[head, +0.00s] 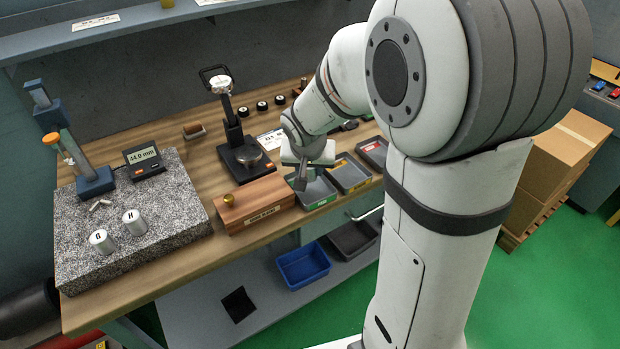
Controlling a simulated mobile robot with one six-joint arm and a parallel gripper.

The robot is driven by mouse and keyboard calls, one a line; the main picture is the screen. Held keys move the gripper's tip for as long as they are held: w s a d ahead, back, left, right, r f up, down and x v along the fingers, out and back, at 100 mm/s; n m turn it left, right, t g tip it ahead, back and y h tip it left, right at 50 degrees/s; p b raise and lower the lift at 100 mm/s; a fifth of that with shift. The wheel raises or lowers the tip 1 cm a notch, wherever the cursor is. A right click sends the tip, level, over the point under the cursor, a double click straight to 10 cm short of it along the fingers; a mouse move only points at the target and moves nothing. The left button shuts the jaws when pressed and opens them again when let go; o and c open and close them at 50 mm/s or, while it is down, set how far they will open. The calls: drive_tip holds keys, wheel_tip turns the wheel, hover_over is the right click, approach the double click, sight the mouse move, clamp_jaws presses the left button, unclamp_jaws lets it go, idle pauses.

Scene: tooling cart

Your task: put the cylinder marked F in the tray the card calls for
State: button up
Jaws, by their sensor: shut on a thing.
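My gripper (301,182) is at the left side of the green-labelled grey tray (322,199), near the right end of the wooden block. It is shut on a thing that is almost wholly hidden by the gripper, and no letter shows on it. No cylinder marked F shows elsewhere. Two more grey trays stand to the right, one yellow-labelled (350,174) and one red-labelled (373,151). A white card (270,139) lies behind the trays, its text too small to read surely. Cylinders G (101,242) and H (135,222) stand on the granite plate.
The granite plate (75,270) also bears a gauge stand (90,180) and a display (144,161) reading 44.0 mm. A wooden block (250,203) with a brass knob lies left of the trays. A black stand (240,150) rises behind it. Blue and dark bins sit below.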

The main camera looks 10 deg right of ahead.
sight(310, 180)
drive_tip(key=shift+s+f, duration=0.1)
drive_tip(key=shift+f, duration=1.7)
drive_tip(key=shift+f+b, duration=0.1)
drive_tip(key=shift+b, duration=0.3)
drive_tip(key=shift+f, duration=0.1)
drive_tip(key=o, duration=1)
